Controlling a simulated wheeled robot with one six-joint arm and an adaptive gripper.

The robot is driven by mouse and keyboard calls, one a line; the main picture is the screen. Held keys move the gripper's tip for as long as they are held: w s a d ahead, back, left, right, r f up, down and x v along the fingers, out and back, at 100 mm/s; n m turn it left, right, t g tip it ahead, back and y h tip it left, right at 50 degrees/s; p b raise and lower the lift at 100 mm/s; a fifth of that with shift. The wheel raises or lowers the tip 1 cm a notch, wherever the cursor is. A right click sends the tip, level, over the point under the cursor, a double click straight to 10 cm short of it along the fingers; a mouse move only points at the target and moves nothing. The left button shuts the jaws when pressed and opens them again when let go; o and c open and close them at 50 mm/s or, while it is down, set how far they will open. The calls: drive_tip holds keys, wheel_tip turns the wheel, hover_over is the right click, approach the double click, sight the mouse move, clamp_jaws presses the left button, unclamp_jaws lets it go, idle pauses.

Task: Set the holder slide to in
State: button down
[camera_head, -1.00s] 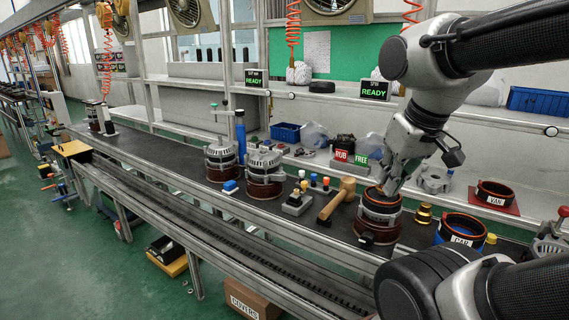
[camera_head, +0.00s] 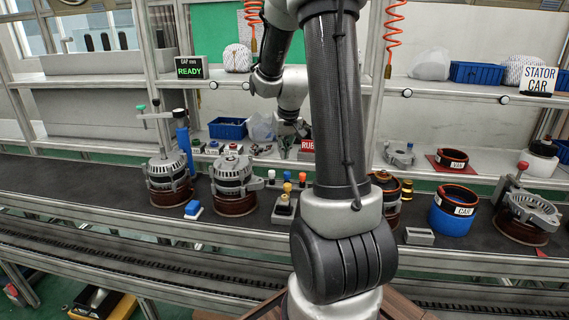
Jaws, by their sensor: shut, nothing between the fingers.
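I cannot tell for sure which part is the holder slide. At the right, a grey alternator housing (camera_head: 530,210) sits in a fixture with an upright grey post and red knob (camera_head: 521,168). At the left, a press-like stand with a green handle and blue cylinder (camera_head: 182,135) rises by another alternator (camera_head: 169,180). My gripper (camera_head: 289,140) is small and dark, over the back of the bench near the red-labelled RUB bin. It is shut and empty, well away from both fixtures. My arm hides the middle of the bench.
A blue ring labelled CAR (camera_head: 453,211) and a small grey block (camera_head: 419,236) stand right of my arm. A second alternator (camera_head: 233,185), a blue-and-white block (camera_head: 193,209) and coloured pegs (camera_head: 287,188) stand to its left. The shelf edge (camera_head: 440,96) runs above the bench.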

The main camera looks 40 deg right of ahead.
sight(287, 191)
wheel_tip(287, 191, down, 9)
drive_tip(key=s, duration=0.1)
drive_tip(key=shift+a, duration=0.2)
idle(0.5)
